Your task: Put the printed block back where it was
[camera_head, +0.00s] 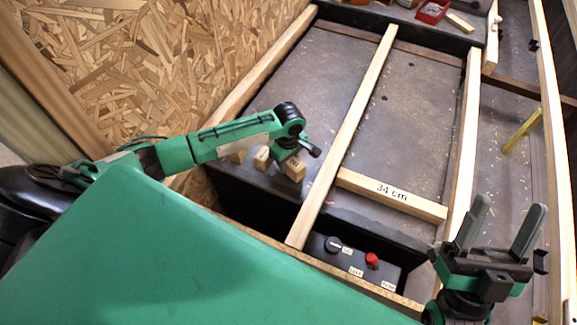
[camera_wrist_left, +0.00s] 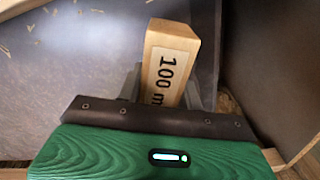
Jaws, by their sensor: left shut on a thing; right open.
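The printed block is a short pale wooden piece with a white label reading "100 m" and a cut-off rest, seen in the left wrist view (camera_wrist_left: 170,50). My left gripper (camera_wrist_left: 165,88) is shut on it, one finger on each side. In the head view my left gripper (camera_head: 283,157) points down at the left part of the dark bench, with a small wooden block (camera_head: 295,170) right at it. Whether the held block touches the surface is unclear. My right gripper (camera_head: 506,222) is open and empty at the lower right, fingers pointing up.
Two more small blocks, one (camera_head: 262,158) and another (camera_head: 237,157), stand left of the gripper. A beam labelled "34 cm" (camera_head: 390,193) lies between two long rails. A control panel with a red button (camera_head: 372,260) is in front. The far bench (camera_head: 400,105) is mostly clear.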

